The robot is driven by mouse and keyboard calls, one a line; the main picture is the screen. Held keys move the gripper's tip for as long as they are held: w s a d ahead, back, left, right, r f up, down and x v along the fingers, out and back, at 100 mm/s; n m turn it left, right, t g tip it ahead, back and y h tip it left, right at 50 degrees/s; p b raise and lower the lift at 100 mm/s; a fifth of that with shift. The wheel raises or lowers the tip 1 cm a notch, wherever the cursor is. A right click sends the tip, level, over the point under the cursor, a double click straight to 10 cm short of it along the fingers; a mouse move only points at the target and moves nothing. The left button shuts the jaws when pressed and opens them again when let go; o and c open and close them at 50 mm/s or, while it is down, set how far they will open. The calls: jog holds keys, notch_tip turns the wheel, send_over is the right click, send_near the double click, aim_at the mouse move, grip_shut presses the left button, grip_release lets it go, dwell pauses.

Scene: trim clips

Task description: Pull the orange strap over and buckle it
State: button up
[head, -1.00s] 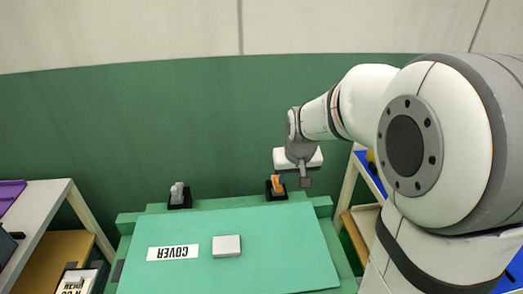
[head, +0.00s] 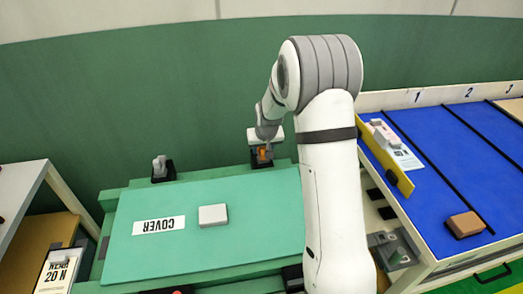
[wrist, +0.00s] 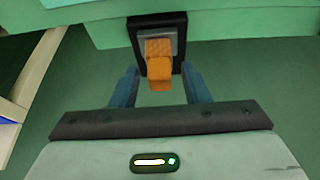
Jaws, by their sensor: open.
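The orange strap (wrist: 159,70) shows in the wrist view as a short ribbed tab in a grey holder on a black block (wrist: 136,32) at the green bench's edge. In the head view the strap (head: 263,153) is a small orange patch at the far edge of the bench, partly hidden by my gripper. My gripper (wrist: 160,82) is open, with one blue finger on each side of the strap's free end. Whether the fingers touch it I cannot tell. A grey fitting on a black base (head: 160,168) stands to the left on the same edge.
A blue-topped table with numbered lanes (head: 440,140) stands at the right, holding a brown block (head: 465,224). A shelf (head: 22,185) stands at the left.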

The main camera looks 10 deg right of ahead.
jog(key=shift+x, duration=0.85)
jog(key=shift+c, duration=0.4)
grip_shut()
